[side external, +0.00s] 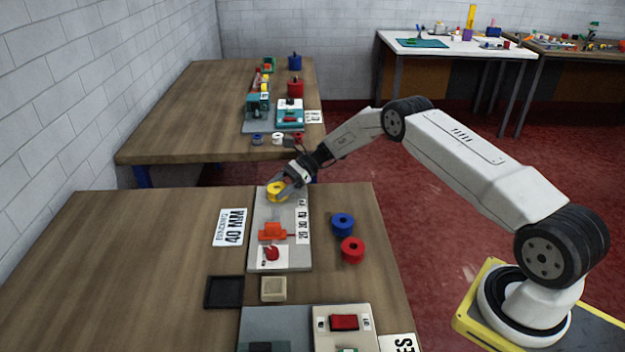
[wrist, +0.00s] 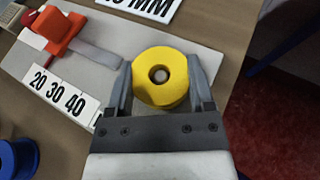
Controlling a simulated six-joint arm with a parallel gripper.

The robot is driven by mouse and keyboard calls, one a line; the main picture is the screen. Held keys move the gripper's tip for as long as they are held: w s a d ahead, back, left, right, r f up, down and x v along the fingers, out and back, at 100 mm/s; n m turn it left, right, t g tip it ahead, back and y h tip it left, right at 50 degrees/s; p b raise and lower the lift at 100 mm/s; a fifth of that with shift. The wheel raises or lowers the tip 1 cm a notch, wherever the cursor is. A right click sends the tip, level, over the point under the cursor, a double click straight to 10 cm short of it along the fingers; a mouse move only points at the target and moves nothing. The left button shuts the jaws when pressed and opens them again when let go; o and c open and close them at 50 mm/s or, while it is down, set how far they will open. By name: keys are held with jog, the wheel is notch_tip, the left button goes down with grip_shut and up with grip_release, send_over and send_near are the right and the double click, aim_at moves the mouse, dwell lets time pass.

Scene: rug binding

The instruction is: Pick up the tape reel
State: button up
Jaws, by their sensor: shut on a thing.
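The yellow tape reel (wrist: 160,77) is between the two fingers of my gripper (wrist: 160,90) in the wrist view, with its round hole facing the camera. The fingers are shut on its sides. In the side view my gripper (side external: 282,192) holds the yellow reel (side external: 275,190) at the far end of the grey board (side external: 292,262). I cannot tell whether the reel touches the board. A blue reel (side external: 343,224) and a red reel (side external: 352,249) stand on the table to the right of the board.
An orange block device (side external: 272,231) and a red knob (side external: 271,253) sit on the board beside a "20 30 40" scale (side external: 302,222). A "40 MM" card (side external: 230,227) lies left. A black tray (side external: 224,292) is nearer. The table's left part is clear.

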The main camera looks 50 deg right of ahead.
jog(key=shift+r, duration=0.15)
jog(key=shift+s+r, duration=0.1)
jog(key=shift+r, duration=1.5)
jog(key=shift+s+r, duration=0.25)
jog(key=shift+s+a+r, duration=0.15)
jog(key=shift+s+r, duration=1.35)
jog(key=shift+s, duration=0.7)
jog(key=shift+s+a+r, duration=0.15)
jog(key=shift+s+r, duration=1.35)
jog(key=shift+s, duration=0.75)
jog(key=shift+s+a+r, duration=0.15)
jog(key=shift+s+r, duration=1.35)
jog(key=shift+s, duration=0.7)
